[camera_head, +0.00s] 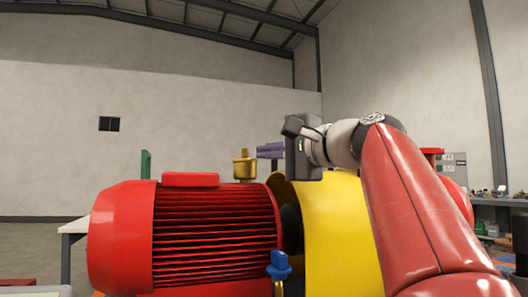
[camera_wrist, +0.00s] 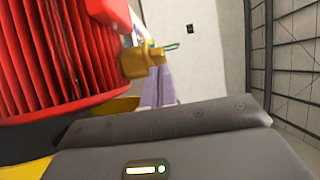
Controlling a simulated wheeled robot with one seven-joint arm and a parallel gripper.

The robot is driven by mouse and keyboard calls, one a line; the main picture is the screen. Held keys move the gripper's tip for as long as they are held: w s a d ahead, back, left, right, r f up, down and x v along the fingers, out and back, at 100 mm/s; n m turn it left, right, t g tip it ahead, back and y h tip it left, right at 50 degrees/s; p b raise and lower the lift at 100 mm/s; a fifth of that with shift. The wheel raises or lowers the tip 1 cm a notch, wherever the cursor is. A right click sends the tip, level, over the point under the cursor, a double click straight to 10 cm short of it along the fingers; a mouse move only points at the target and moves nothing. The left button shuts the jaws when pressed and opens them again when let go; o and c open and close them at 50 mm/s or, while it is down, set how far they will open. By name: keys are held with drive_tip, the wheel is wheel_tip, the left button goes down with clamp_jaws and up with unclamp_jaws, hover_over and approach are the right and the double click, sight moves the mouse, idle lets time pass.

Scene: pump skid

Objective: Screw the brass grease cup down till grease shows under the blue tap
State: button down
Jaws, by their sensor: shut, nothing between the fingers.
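The brass grease cup (camera_head: 245,168) stands upright behind the top right end of the red motor. In the wrist view the brass cup (camera_wrist: 133,62) lies just beyond my fingertips. My gripper (camera_head: 259,152) points left, its lavender fingers just right of the cup's top; I cannot tell whether they touch it. In the wrist view my gripper (camera_wrist: 159,70) shows its two fingers together, shut and empty. The blue tap (camera_head: 280,265) is low in front, at the motor's right end. No grease can be made out under it.
The finned red motor (camera_head: 215,240) fills the lower left. A yellow guard (camera_head: 335,235) stands right of it, below my gripper. A white table (camera_head: 75,225) is at far left and a cluttered bench (camera_head: 500,200) at far right.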

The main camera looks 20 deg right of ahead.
drive_tip(key=shift+w+a, duration=0.2)
drive_tip(key=shift+a, duration=0.25)
